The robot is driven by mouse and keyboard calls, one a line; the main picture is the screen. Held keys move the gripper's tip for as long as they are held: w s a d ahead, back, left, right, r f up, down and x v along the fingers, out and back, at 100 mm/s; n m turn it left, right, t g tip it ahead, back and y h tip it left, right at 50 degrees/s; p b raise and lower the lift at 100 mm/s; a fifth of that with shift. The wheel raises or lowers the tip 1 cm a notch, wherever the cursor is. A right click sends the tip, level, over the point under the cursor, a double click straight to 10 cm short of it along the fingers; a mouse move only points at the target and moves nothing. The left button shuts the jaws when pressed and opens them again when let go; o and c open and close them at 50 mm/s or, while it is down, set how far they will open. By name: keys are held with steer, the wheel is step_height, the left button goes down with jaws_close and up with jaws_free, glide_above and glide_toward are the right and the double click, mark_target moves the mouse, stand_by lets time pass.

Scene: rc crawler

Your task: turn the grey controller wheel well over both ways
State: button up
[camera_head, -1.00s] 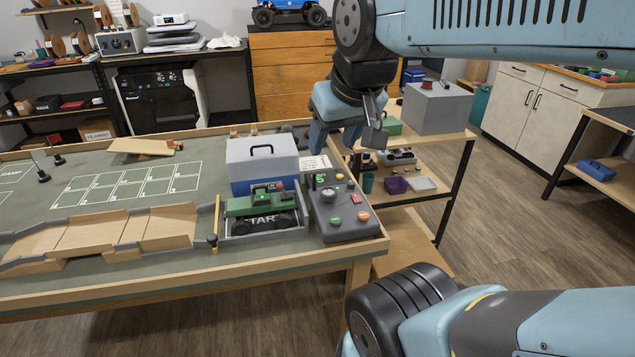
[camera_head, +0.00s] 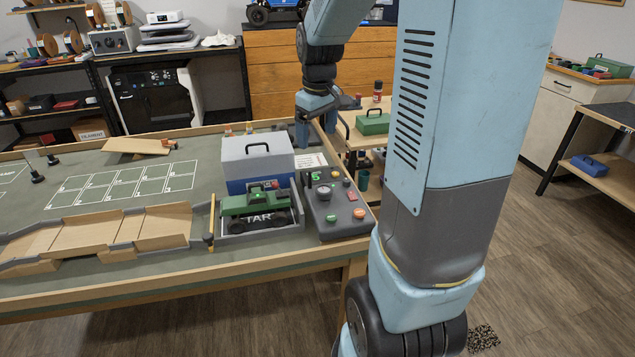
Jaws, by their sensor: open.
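The grey controller box (camera_head: 340,226) sits at the right front corner of the table, with green, red and orange buttons on top. Its round grey wheel (camera_head: 323,195) is on the box's upper left part and looks clear of anything touching it. My gripper (camera_head: 317,137) is open and empty, with its fingers pointing down. In the picture it is above and beyond the controller, near the table's right edge, apart from the wheel.
A green crawler (camera_head: 255,203) sits in a grey tray left of the controller. A grey and blue case (camera_head: 258,163) stands behind it. Wooden ramps (camera_head: 110,236) lie farther left. A side shelf with a green toolbox (camera_head: 373,123) stands at the right. My arm covers part of the right side.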

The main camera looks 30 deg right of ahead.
steer(key=n+g, duration=0.1)
glide_above(323, 188)
step_height(323, 188, down, 8)
step_height(323, 188, down, 14)
steer(key=shift+s+a+r, duration=0.1)
steer(key=shift+c, duration=0.4)
steer(key=c, duration=0.9)
steer(key=shift+d, duration=0.45)
steer(key=shift+c, duration=0.2)
steer(key=shift+a, duration=0.3)
steer(key=shift+w+a+r, duration=0.1)
steer(key=shift+w+a, duration=0.15)
